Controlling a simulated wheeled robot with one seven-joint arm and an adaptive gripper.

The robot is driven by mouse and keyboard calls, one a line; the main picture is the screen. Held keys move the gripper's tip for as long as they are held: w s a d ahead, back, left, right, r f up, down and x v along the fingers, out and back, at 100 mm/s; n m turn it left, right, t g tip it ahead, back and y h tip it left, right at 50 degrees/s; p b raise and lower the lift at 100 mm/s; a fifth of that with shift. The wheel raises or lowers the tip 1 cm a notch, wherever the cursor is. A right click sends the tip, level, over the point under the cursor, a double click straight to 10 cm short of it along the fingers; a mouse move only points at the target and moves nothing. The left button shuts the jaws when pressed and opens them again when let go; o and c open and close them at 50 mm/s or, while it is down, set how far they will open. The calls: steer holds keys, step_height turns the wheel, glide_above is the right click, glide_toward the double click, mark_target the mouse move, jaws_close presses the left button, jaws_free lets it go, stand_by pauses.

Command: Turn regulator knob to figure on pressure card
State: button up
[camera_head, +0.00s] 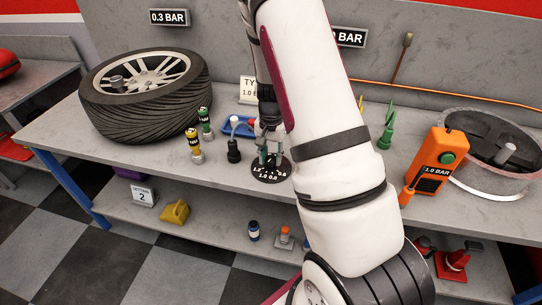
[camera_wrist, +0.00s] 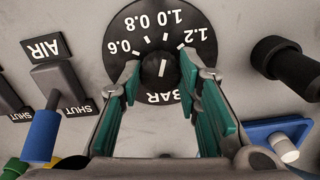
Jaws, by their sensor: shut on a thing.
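The black regulator dial (camera_head: 271,174) lies on the bench's front edge below my gripper (camera_head: 268,140). In the wrist view the dial (camera_wrist: 118,30) shows 0.6, 0.8, 1.0, 1.2 and BAR upside down. The dark round knob (camera_wrist: 160,70) is at its centre, between the green finger pads of my gripper (camera_wrist: 160,85), which is shut on it. The knob's white line stands about upright in the picture, roughly toward the 1.0 tick; its exact reading is hard to tell. A white card (camera_head: 247,90) behind reads "TY" and "1.0 B", its right side hidden by my arm.
A tyre (camera_head: 140,115) lies at the left of the bench. Green and yellow valves (camera_head: 205,125) and a black fitting (camera_head: 233,150) stand left of the dial. An orange "1.0 BAR" device (camera_head: 432,160) stands right. A "0.3 BAR" sign (camera_head: 169,17) hangs behind.

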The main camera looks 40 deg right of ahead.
mark_target(271, 159)
steer(key=o, duration=1.1)
steer(key=shift+o, duration=0.2)
steer(key=shift+r, duration=0.1)
step_height(271, 159, up, 12)
